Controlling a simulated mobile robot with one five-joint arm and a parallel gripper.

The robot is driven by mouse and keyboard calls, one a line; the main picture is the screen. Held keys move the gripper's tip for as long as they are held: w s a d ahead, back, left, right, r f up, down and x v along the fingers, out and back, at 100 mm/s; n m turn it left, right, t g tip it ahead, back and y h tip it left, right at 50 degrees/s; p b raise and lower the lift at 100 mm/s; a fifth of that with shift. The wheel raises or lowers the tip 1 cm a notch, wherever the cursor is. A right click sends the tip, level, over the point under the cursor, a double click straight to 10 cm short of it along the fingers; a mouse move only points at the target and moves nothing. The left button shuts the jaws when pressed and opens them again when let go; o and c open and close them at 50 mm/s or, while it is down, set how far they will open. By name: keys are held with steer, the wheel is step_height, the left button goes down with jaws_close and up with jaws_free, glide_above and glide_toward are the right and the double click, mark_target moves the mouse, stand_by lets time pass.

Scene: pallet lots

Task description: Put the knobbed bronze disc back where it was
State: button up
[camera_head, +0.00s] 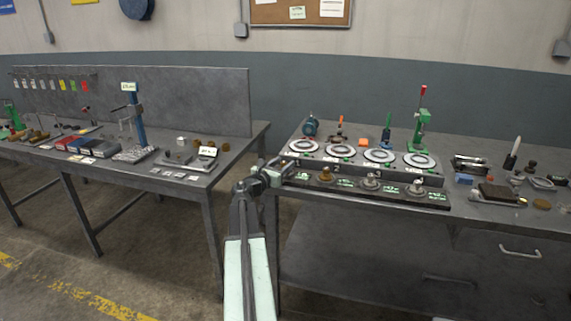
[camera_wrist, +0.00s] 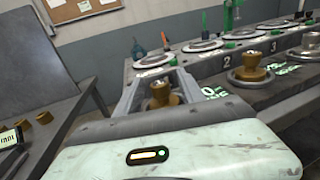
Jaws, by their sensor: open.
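My gripper (camera_wrist: 158,80) is open, its fingers on either side of a bronze knob (camera_wrist: 158,97) at the left end of the front rack. The disc under this knob is mostly hidden, and I cannot tell whether the fingers touch it. In the head view my gripper (camera_head: 277,169) hides that rack end. A second bronze-knobbed piece (camera_wrist: 250,70) sits to its right on the rack; it also shows in the head view (camera_head: 326,175). Silver-grey knobbed pieces (camera_head: 371,181) sit further right along the same rack.
Behind the front rack (camera_head: 345,188) is a raised row of round white-ringed stations (camera_head: 379,155), with upright tools behind. The left bench (camera_head: 140,165) holds small bronze pieces (camera_head: 207,144) and a grey tray. Loose items (camera_head: 500,192) crowd the right end. A floor gap separates the benches.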

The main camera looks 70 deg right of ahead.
steer(key=w+a, duration=0.2)
steer(key=a, duration=0.9)
steer(key=shift+w, duration=0.1)
steer(key=w+a+f+m+t+y, duration=0.1)
steer(key=w+a+f+m+y, duration=0.2)
steer(key=w+a+f, duration=0.35)
steer(key=w+a+f+m+t+y, duration=0.2)
steer(key=w+a+f+m, duration=0.2)
steer(key=w+a, duration=0.6)
steer(key=w+a+f+m+t+y, duration=0.1)
steer(key=w+a+f+m+y, duration=0.35)
steer(key=a, duration=0.75)
steer(key=w+a+f+m+y, duration=0.1)
steer(key=w+a+f+y, duration=0.15)
steer(key=a, duration=0.65)
steer(key=w+a+f+m+y, duration=0.15)
steer(key=a+f, duration=0.25)
steer(key=a, duration=0.5)
steer(key=s+a+f+m+y, duration=0.2)
steer(key=a+y, duration=0.2)
steer(key=a, duration=1.7)
step_height(320, 180, up, 18)
steer(key=p, duration=1.8)
steer(key=shift+w+a+r+g+p, duration=0.15)
steer(key=shift+w+r+g+p, duration=0.1)
steer(key=shift+w+g+p, duration=0.1)
